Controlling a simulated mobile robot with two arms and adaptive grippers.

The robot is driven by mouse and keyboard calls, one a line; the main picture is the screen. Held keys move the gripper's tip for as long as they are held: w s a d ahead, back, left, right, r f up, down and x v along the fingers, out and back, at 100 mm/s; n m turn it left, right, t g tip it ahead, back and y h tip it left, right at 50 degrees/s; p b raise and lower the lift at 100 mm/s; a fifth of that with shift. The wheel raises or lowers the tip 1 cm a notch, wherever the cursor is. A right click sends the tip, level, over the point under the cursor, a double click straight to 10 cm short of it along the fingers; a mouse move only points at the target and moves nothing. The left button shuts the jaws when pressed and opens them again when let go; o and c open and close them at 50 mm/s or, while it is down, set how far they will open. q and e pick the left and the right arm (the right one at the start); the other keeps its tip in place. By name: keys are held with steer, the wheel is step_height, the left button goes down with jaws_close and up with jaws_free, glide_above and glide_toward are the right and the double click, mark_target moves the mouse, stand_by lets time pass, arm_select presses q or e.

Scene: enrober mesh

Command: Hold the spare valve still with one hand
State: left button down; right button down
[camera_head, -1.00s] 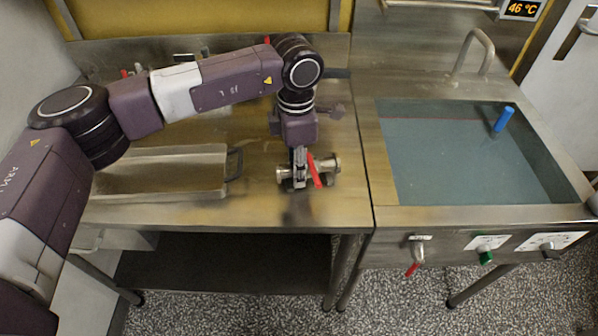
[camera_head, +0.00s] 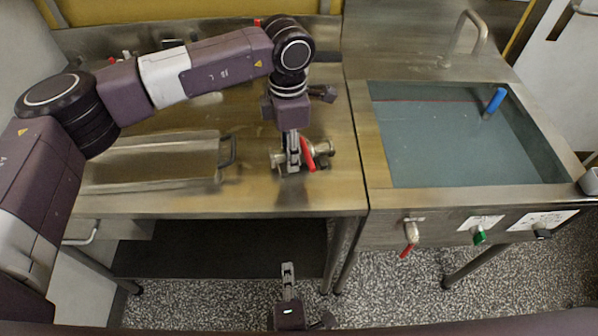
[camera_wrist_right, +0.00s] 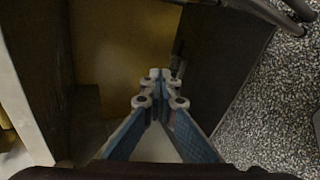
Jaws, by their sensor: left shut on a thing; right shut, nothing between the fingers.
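The spare valve (camera_head: 321,149) is a metal fitting with a red lever. It lies on the steel table (camera_head: 255,200), near its right front part. My left gripper (camera_head: 292,165) comes down on it from above and is shut on its body, covering part of it. My right gripper (camera_head: 288,270) is low in front of the table, over the floor, well apart from the valve. It is shut and empty. In the right wrist view its fingertips (camera_wrist_right: 160,75) meet with nothing between them.
A steel tray (camera_head: 150,187) with a dark handle sits left of the valve. A water basin (camera_head: 375,150) with a blue item (camera_head: 495,101) stands to the right. Valve knobs (camera_head: 411,232) line its front. A dark shelf (camera_head: 220,250) is under the table.

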mark_target(307, 153)
step_height(307, 153, up, 25)
steer(key=a+t+h, duration=0.1)
steer(key=t, duration=0.5)
steer(key=w, duration=0.9)
steer(key=shift+r, duration=0.2)
steer(key=d, duration=0.1)
steer(key=w, duration=0.1)
steer(key=d, duration=0.1)
steer(key=shift+w+d+r, duration=0.2)
steer(key=shift+w+d, duration=0.05)
steer(key=shift+d, duration=0.1)
steer(key=shift+w+d+r, duration=0.1)
steer(key=shift+d+r, duration=0.05)
steer(key=shift+d, duration=0.45)
